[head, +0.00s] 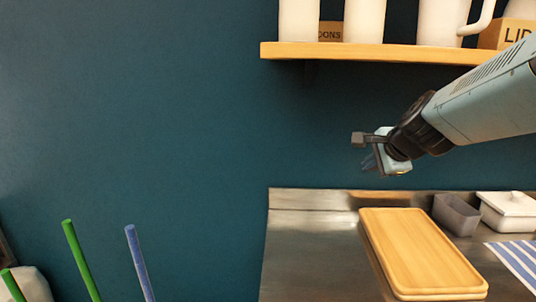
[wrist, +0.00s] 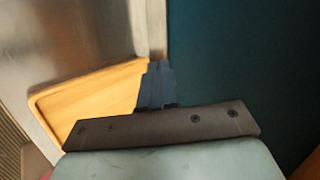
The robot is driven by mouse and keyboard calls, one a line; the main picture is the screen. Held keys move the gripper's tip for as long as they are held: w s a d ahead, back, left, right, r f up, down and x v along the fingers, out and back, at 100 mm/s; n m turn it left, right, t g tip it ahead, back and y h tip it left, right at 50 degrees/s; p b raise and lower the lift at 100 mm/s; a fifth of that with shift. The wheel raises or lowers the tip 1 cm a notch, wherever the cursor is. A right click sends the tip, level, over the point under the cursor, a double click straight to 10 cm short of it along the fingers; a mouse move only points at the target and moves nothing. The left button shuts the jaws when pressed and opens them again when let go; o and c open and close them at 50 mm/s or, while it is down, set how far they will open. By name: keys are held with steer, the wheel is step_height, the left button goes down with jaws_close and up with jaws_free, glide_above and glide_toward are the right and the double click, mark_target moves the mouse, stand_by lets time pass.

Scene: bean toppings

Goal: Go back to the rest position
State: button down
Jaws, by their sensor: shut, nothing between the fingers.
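My gripper (head: 371,163) hangs in the air in the head view, above the far left end of the wooden board and below the shelf. My arm (head: 490,95) reaches in from the right edge. In the wrist view the fingers of my gripper (wrist: 158,75) are closed together, with nothing between them. Beyond them the wooden board (wrist: 85,90) shows at the left, apart from the fingers.
The wooden board (head: 420,250) lies on a steel counter (head: 312,255). A grey bin (head: 456,215), a white lidded dish (head: 508,212) and a striped cloth (head: 518,262) are at the right. A shelf (head: 365,52) with white containers is above. Green and blue sticks (head: 140,262) rise at lower left.

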steer(key=s+a+f+n+g+h, duration=0.1)
steer(key=s+n+g, duration=0.2)
steer(key=s+n, duration=1.3)
steer(key=shift+s+g+h, duration=0.3)
steer(key=shift+s+g, duration=0.1)
steer(key=shift+s, duration=0.1)
